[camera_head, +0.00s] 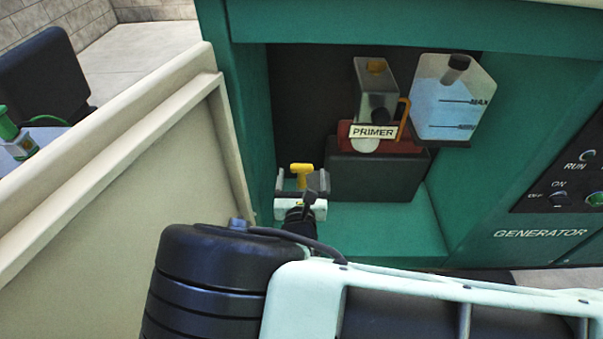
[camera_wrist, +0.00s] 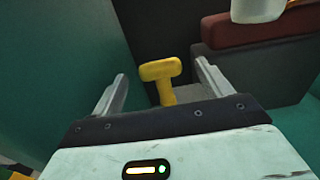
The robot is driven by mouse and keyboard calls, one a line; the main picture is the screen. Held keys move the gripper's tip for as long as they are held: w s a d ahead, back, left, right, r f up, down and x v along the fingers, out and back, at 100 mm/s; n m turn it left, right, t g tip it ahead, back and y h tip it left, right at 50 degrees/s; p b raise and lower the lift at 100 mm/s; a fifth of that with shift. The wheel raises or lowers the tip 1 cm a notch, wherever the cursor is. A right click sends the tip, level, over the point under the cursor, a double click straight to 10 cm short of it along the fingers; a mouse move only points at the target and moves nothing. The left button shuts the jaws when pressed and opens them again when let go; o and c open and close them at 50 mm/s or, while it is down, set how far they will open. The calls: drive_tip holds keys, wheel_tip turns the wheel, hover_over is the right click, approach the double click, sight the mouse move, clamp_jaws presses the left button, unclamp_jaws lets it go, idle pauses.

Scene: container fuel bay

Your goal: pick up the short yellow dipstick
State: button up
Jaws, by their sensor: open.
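The short yellow dipstick (camera_head: 301,172) has a T-shaped handle and stands upright at the left inside of the green generator bay. In the wrist view the yellow dipstick (camera_wrist: 162,78) shows ahead, between my two fingers in the picture. My gripper (camera_wrist: 160,82) is open and nothing is held in it. In the head view my gripper (camera_head: 303,186) is at the dipstick, with the handle showing above it. The dipstick's lower part is hidden behind my gripper's body. I cannot tell whether a finger touches it.
A primer unit (camera_head: 375,95) on a dark block (camera_head: 375,176) and a coolant tank (camera_head: 452,98) with level marks stand to the right. The green bay wall (camera_head: 250,130) is close on the left, beside an open beige door (camera_head: 150,190). The bay floor (camera_head: 395,225) on the right is clear.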

drive_tip(key=shift+w+f+p, duration=0.15)
drive_tip(key=shift+w+p, duration=0.25)
drive_tip(key=shift+w, duration=2.4)
drive_tip(key=shift+c, duration=0.4)
drive_tip(key=c, duration=1)
